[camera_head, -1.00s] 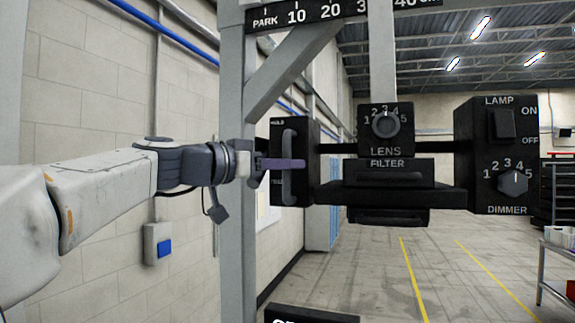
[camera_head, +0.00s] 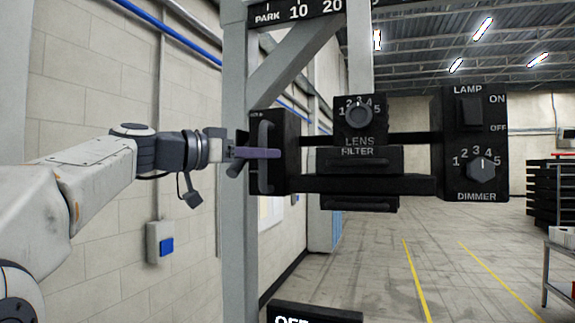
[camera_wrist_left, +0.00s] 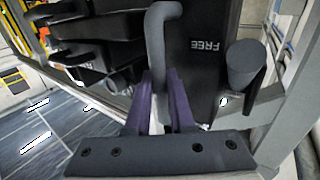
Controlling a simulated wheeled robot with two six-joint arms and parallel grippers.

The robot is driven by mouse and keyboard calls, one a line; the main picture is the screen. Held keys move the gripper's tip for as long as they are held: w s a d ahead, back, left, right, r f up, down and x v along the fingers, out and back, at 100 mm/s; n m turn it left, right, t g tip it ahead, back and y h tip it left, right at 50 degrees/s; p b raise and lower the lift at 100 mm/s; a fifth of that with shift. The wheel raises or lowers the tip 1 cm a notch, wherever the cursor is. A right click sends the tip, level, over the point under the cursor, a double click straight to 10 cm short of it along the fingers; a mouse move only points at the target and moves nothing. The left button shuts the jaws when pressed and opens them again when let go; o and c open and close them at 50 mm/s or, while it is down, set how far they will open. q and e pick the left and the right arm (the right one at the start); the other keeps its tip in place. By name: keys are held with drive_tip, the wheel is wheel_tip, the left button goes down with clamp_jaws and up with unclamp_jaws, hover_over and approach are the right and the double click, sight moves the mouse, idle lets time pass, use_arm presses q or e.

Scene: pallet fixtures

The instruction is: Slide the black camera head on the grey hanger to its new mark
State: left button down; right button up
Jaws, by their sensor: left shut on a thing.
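The black camera head (camera_head: 405,186) hangs from a grey hanger (camera_head: 359,62) below the rail's scale plate (camera_head: 298,12), which reads PARK, 10 and 20 before the hanger cuts it off. A grey upright handle (camera_head: 264,158) is on the head's left block. My left gripper (camera_head: 276,153) has its purple fingers at that handle. In the left wrist view, the fingers close on either side of the handle (camera_wrist_left: 157,45), beside a black face marked FREE (camera_wrist_left: 204,45). A grey round knob (camera_wrist_left: 246,62) stands right of it. My right gripper is not in view.
A grey post (camera_head: 236,240) with a diagonal brace stands just left of the head. A black sign (camera_head: 313,314) is at the bottom, partly cut off. Dark shelving (camera_head: 557,195) stands far right. The floor beneath is open, with yellow lines.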

use_arm(q)
drive_tip(key=a, duration=0.2)
drive_tip(key=w+a, duration=0.1)
drive_tip(key=a, duration=0.1)
drive_tip(key=shift+w+a, duration=0.2)
drive_tip(key=shift+a, duration=0.05)
drive_tip(key=c, duration=1.1)
unclamp_jaws()
drive_tip(key=b+v, duration=0.4)
drive_tip(key=v, duration=0.6)
drive_tip(key=shift+s+a, duration=0.15)
drive_tip(key=shift+s, duration=0.1)
